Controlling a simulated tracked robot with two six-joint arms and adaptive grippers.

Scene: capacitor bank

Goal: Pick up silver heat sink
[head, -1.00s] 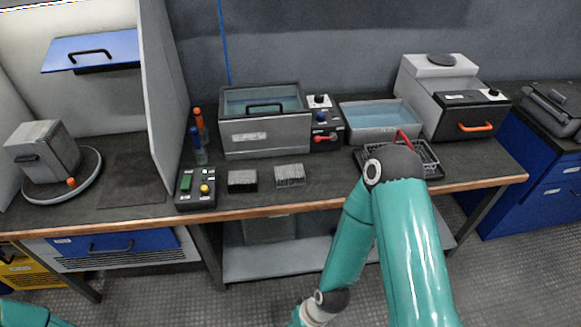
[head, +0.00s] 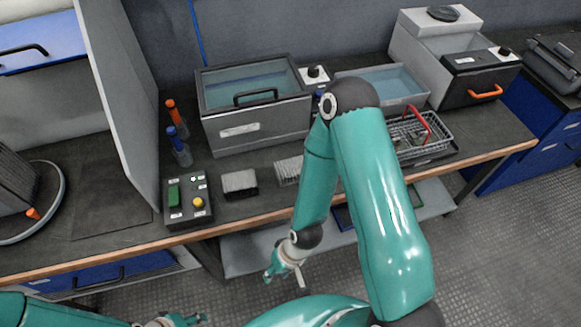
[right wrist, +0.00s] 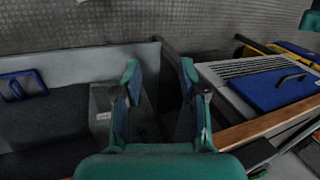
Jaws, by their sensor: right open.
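The silver heat sink (head: 288,170) is a small finned block on the dark bench top, near its front edge. In the head view my right arm covers part of its right side. A darker finned block (head: 240,183) sits just left of it. My right gripper (head: 284,277) is open and empty, in front of the bench and below its top, apart from the heat sink. Its open fingers show in the right wrist view (right wrist: 160,85), where I see no heat sink. My left gripper (head: 182,320) is at the bottom edge, partly cut off.
A control box (head: 186,201) with green and yellow buttons stands left of the blocks. Behind them is a grey bath (head: 250,128). A wire basket (head: 420,133) with a red handle is at right. The wooden front edge (head: 250,217) borders the bench.

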